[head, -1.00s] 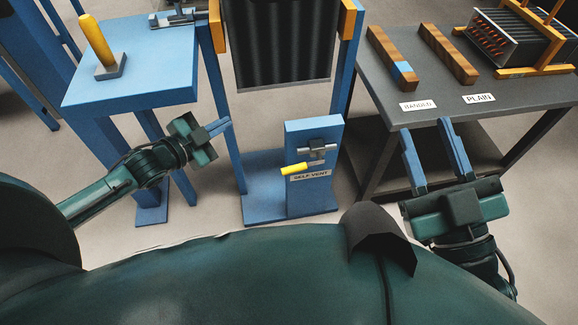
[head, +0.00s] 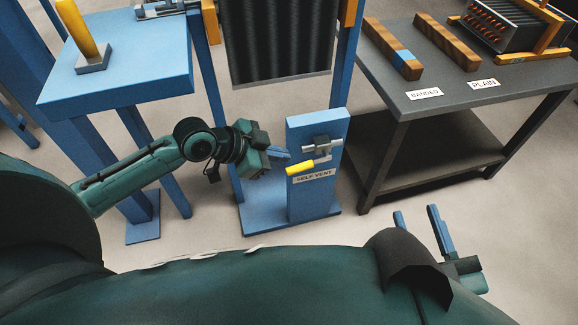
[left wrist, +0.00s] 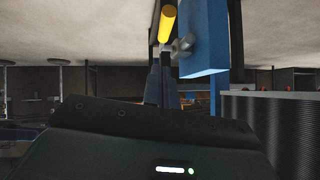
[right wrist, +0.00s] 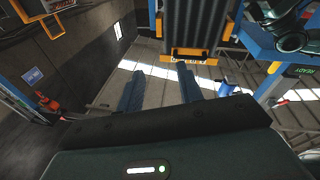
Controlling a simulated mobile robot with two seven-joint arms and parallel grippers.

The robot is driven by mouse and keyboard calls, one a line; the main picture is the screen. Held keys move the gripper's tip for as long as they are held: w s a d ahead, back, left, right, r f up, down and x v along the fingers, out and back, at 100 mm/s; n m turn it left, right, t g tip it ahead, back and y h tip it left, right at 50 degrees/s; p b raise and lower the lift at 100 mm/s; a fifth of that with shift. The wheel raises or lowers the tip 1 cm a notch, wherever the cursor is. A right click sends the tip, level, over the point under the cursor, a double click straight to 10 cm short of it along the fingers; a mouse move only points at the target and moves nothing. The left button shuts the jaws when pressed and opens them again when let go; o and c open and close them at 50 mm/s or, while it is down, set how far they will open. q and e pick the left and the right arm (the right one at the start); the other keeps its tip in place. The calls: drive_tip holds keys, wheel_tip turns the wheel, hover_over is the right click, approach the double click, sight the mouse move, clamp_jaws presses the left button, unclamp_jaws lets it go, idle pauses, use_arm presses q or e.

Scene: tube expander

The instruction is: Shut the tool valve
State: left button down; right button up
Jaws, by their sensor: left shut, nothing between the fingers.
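A small valve (head: 322,146) with grey metal fittings is on the front of a blue post (head: 314,124). Its yellow lever handle (head: 300,169) points left, roughly level, above a label (head: 314,178) that seems to read "SELF VENT". The handle also shows in the left wrist view (left wrist: 168,22), above the fingertips. My left gripper (head: 290,153) is shut and empty, just left of the valve near the handle; I cannot tell whether it touches. My right gripper (head: 416,209) is open and empty at lower right, away from the valve; its fingers also show in the right wrist view (right wrist: 157,75).
A blue table (head: 130,80) at left carries a yellow upright cylinder (head: 78,28) on a grey block. A dark ribbed panel (head: 278,40) hangs behind the post. A grey bench (head: 440,105) at right holds wooden bars (head: 392,48) and labels. The floor before the bench is clear.

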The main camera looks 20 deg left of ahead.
sight(301, 166)
use_arm(q)
drive_tip(key=f, duration=0.1)
drive_tip(key=w+d+f+b, duration=0.1)
drive_tip(key=f, duration=0.1)
drive_tip(key=w+f+b, duration=0.1)
drive_tip(key=shift+d+f, duration=0.15)
drive_tip(key=shift+d, duration=0.15)
drive_tip(key=shift+w+f+b, duration=0.25)
drive_tip(key=shift+f+b, duration=0.05)
drive_tip(key=shift+f, duration=0.45)
use_arm(e)
drive_tip(key=shift+w+a+m, duration=0.15)
drive_tip(key=shift+a+m, duration=0.15)
drive_tip(key=shift+m, duration=0.1)
drive_tip(key=shift+a, duration=0.1)
